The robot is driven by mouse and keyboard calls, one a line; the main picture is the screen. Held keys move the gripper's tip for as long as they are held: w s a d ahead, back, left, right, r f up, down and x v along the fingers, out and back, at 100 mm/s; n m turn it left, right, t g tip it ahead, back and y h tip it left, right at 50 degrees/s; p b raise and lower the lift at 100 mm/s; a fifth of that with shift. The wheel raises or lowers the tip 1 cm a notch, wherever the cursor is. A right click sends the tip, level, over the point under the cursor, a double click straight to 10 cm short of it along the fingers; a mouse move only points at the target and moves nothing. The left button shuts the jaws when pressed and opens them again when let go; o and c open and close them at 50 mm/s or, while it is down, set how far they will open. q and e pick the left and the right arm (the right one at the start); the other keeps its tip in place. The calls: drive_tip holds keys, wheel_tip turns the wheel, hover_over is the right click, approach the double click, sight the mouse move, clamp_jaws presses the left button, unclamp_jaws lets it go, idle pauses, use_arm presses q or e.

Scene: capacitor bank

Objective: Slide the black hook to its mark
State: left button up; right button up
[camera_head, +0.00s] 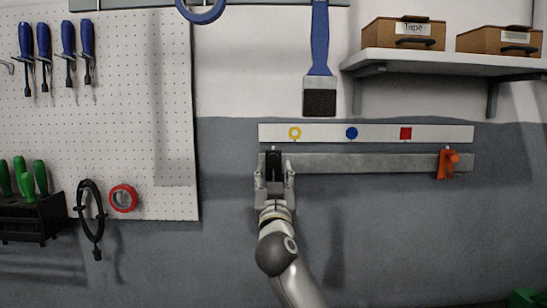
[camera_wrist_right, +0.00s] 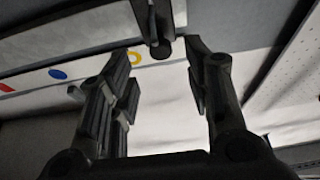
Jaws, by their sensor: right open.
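The black hook (camera_head: 273,160) hangs at the left end of the grey metal rail (camera_head: 360,163), below the yellow ring mark (camera_head: 295,133). My right gripper (camera_head: 274,172) is open in front of it, a finger on each side in the head view. In the right wrist view, the hook (camera_wrist_right: 158,22) is at the top centre, and its end lies at the gap between the open fingertips (camera_wrist_right: 160,48). I cannot tell whether a finger touches it.
An orange hook (camera_head: 447,163) hangs near the rail's right end; the rail between the hooks is clear. A blue-handled brush (camera_head: 320,75) hangs above the strip. A shelf (camera_head: 440,62) with boxes is at upper right, and a pegboard (camera_head: 130,120) with tools at left.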

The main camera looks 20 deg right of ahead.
sight(273, 161)
drive_tip(key=shift+p+x, duration=0.6)
drive_tip(key=shift+x, duration=2.9)
clamp_jaws()
